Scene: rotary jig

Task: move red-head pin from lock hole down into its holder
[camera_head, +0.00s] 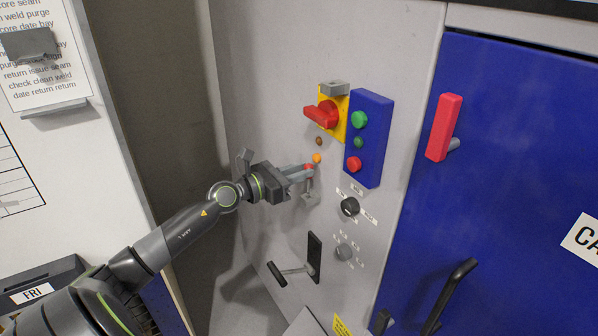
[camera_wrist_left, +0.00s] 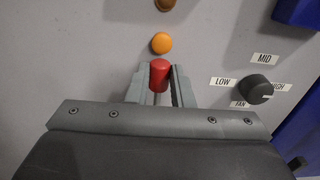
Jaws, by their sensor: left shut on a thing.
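The red-head pin (camera_head: 309,167) is between the fingertips of my left gripper (camera_head: 303,172), in front of the grey panel. In the left wrist view the pin's red head (camera_wrist_left: 159,74) stands up between the two grey fingers, and my left gripper (camera_wrist_left: 158,90) is shut on it. A small grey bracket (camera_head: 311,198), which looks like the holder, is on the panel just below the fingertips. The pin's lower end is hard to make out. A grey block (camera_head: 333,88) sits atop the yellow plate of the red rotary switch (camera_head: 322,114); the lock hole cannot be made out. My right gripper is not in view.
An orange lamp (camera_head: 317,158) is just above the pin. A blue button box (camera_head: 369,138) and a black fan knob (camera_head: 350,207) are to the right. A black crank handle (camera_head: 296,269) is below. A blue door with a red handle (camera_head: 443,128) is farther right.

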